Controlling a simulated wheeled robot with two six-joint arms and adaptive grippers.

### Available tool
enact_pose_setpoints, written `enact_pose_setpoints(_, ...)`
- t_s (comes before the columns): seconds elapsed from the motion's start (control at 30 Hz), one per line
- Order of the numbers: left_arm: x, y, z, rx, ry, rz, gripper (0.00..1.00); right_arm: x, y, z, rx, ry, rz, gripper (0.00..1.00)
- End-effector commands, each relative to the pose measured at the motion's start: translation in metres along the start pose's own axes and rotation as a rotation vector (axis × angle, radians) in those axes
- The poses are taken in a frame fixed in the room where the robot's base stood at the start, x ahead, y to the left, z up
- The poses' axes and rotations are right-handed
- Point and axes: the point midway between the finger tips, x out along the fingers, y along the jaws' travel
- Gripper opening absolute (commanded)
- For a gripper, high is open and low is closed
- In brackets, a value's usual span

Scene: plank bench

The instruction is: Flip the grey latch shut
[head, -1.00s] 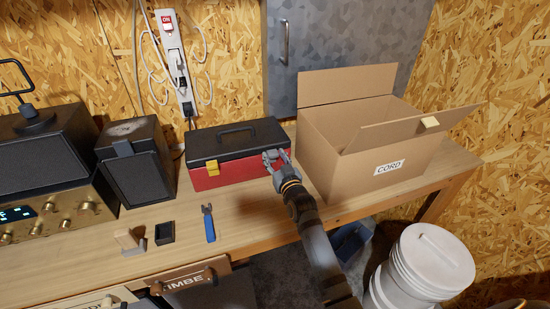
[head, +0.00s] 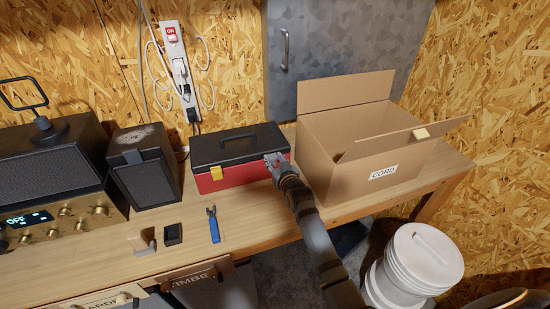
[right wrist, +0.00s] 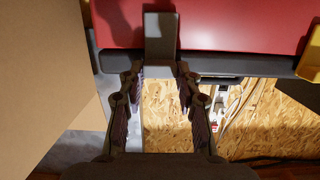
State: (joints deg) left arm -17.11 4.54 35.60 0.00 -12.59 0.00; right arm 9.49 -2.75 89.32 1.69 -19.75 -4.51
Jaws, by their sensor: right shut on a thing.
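The toolbox is red with a black lid (head: 238,145) and stands on the bench against the wall. A yellow latch (head: 216,173) is on the left of its front. The grey latch (right wrist: 161,38) shows in the right wrist view, reaching from the lid edge over the red front (right wrist: 230,22); I cannot tell if it lies flat. My right gripper (head: 276,158) is at the right of the toolbox front and hides most of this latch in the head view. In the right wrist view its fingertips (right wrist: 160,70) are on either side of the latch's lid end, shut on it.
An open cardboard box (head: 345,175) marked CORD stands close to the right of my right gripper. A blue-handled tool (head: 214,228), a small black tray (head: 173,234) and a wooden block (head: 145,241) lie in front. Speakers (head: 142,180) stand left.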

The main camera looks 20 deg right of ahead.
Motion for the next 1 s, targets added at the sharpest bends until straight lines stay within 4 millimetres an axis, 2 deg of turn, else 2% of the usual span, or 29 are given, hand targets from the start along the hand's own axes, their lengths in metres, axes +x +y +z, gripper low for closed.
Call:
enact_pose_setpoints(0.1,0.001,0.000,0.001,0.000,-0.001,0.000,0.40,0.000,0.000,-0.002,0.001,0.005,0.000,0.02)
enact_pose_setpoints(0.13,0.001,0.000,0.001,0.000,-0.001,0.000,0.40,0.000,0.000,-0.002,0.001,0.005,0.000,0.36)
enact_pose_setpoints(0.3,0.000,0.000,0.002,0.000,-0.002,0.000,0.40,0.000,0.000,-0.001,0.001,0.004,0.000,0.57)
enact_pose_setpoints(0.57,0.001,-0.002,0.004,0.001,-0.005,-0.002,0.40,0.000,0.000,-0.001,0.001,0.003,0.000,0.57)
enact_pose_setpoints(0.67,0.001,-0.003,0.004,0.001,-0.006,-0.003,0.40,-0.006,0.000,0.001,0.001,0.002,0.000,0.57)
enact_pose_setpoints(0.77,0.001,-0.002,0.004,0.001,-0.005,-0.002,0.40,-0.024,0.000,0.001,0.002,0.002,0.000,0.57)
enact_pose_setpoints(1.0,0.001,-0.001,0.003,0.001,-0.004,-0.001,0.40,-0.083,0.000,0.001,0.002,0.001,0.000,0.57)
